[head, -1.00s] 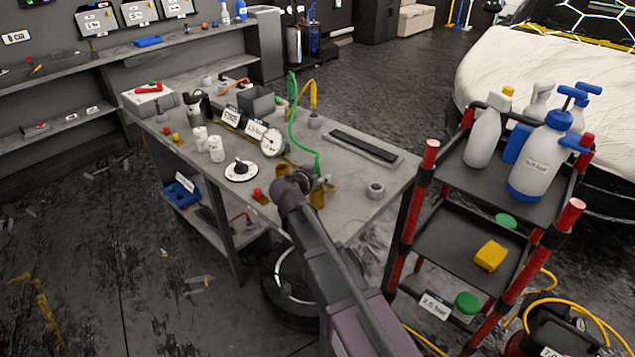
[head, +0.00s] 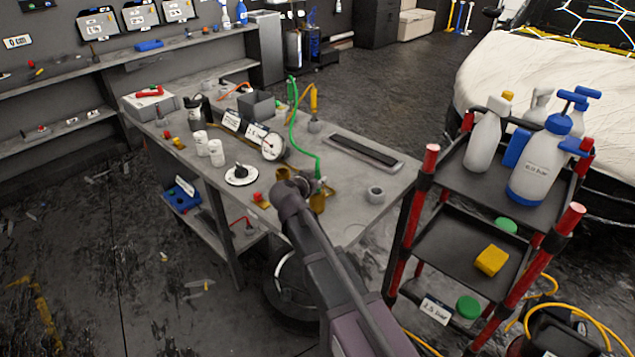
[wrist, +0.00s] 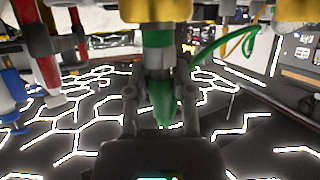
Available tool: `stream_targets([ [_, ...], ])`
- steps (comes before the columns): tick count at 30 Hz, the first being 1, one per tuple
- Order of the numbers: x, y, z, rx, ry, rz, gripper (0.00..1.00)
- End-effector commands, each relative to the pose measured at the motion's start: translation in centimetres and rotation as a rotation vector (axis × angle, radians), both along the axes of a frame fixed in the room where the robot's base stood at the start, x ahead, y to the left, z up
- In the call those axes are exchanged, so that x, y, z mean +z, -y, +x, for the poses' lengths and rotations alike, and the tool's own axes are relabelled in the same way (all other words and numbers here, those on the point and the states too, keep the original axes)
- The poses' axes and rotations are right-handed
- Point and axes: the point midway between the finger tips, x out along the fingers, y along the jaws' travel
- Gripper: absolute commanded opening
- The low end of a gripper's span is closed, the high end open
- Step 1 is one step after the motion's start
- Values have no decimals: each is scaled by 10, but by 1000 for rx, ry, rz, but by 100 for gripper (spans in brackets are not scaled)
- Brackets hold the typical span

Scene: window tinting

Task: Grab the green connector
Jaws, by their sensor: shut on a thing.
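My gripper (wrist: 160,98) is shut on the green connector (wrist: 160,88), which sits between the two fingers in the wrist view. A yellow and brass fitting (wrist: 157,10) is right above the connector there. In the head view my wrist reaches the front edge of the workbench and hides most of the gripper. A green hose (head: 294,130) runs from the back of the bench down to the connector spot, and also shows in the wrist view (wrist: 216,79).
A red-posted cart (head: 450,235) with spray bottles stands close on the right. Open floor lies to the left.

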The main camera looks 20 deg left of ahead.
Motion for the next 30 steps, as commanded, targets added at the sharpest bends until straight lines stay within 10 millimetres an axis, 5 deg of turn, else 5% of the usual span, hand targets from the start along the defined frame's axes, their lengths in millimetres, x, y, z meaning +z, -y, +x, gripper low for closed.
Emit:
stream_targets([
  [20,42,0,0,-1,0,0,0],
  [30,44,43,-77,0,0,-1,0],
])
